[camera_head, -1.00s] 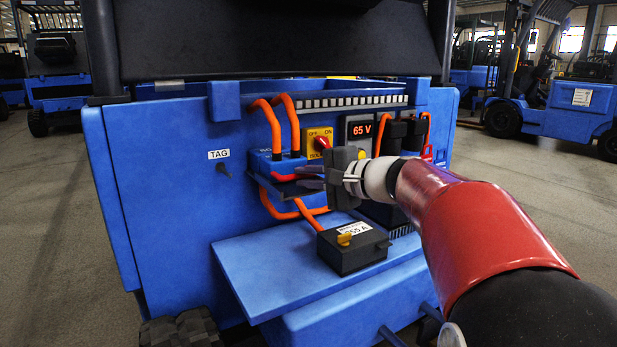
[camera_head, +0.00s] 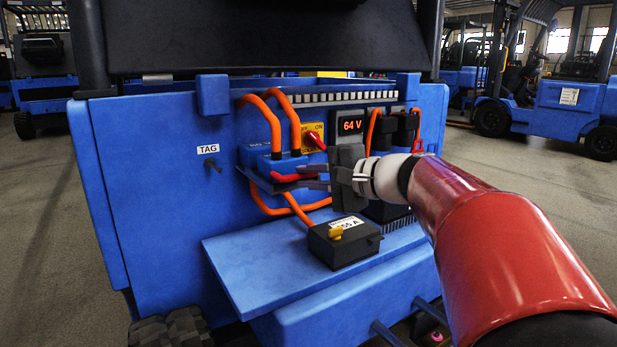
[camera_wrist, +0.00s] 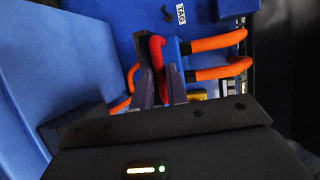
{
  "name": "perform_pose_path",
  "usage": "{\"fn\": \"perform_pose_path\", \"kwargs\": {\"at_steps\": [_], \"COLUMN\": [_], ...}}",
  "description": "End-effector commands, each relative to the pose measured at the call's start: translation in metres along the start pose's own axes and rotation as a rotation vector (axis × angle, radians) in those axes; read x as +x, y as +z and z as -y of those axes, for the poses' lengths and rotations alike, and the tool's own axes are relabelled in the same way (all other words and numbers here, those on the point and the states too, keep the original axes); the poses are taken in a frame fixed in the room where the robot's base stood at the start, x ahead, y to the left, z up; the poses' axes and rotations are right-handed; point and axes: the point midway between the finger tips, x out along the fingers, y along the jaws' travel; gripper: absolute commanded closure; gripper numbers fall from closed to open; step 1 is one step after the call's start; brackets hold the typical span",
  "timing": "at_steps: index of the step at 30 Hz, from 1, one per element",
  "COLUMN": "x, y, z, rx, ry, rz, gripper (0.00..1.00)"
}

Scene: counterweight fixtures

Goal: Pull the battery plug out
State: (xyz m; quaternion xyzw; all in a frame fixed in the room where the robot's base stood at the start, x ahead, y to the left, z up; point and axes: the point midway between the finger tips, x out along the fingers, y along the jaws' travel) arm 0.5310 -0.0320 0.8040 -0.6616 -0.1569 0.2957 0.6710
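The battery plug (camera_head: 284,166) is a blue block with two thick orange cables entering its top and a red handle (camera_head: 293,177) on its front. My gripper (camera_head: 312,177) reaches in from the right with its fingers around that handle. In the wrist view my gripper (camera_wrist: 161,88) has one dark finger on each side of the red handle (camera_wrist: 156,52), closed close against it. The plug's blue side (camera_wrist: 174,50) shows beside the handle. A dark ledge (camera_head: 262,184) lies under the plug. I cannot tell whether the plug is fully clear of its socket.
A yellow isolator with a red knob (camera_head: 317,141) and a 64 V display (camera_head: 350,127) sit right of the plug. A black box with a yellow knob (camera_head: 344,243) stands on the blue shelf (camera_head: 245,262). A TAG label (camera_head: 208,149) is left; forklifts stand behind.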

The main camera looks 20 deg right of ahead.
Motion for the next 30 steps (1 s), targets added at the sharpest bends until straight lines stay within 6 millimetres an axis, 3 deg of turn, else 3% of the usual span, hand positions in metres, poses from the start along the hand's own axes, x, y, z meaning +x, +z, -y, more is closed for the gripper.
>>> {"fn": "perform_pose_path", "kwargs": {"at_steps": [11, 22, 30], "x": [-0.004, -0.062, -0.078], "y": [0.000, -0.001, 0.000], "z": [0.001, 0.001, 0.000], "rx": [-0.001, 0.000, 0.000], "ry": [-0.001, -0.001, 0.000], "rz": [-0.001, -0.002, 0.000], "gripper": [0.78, 0.78, 0.78]}}
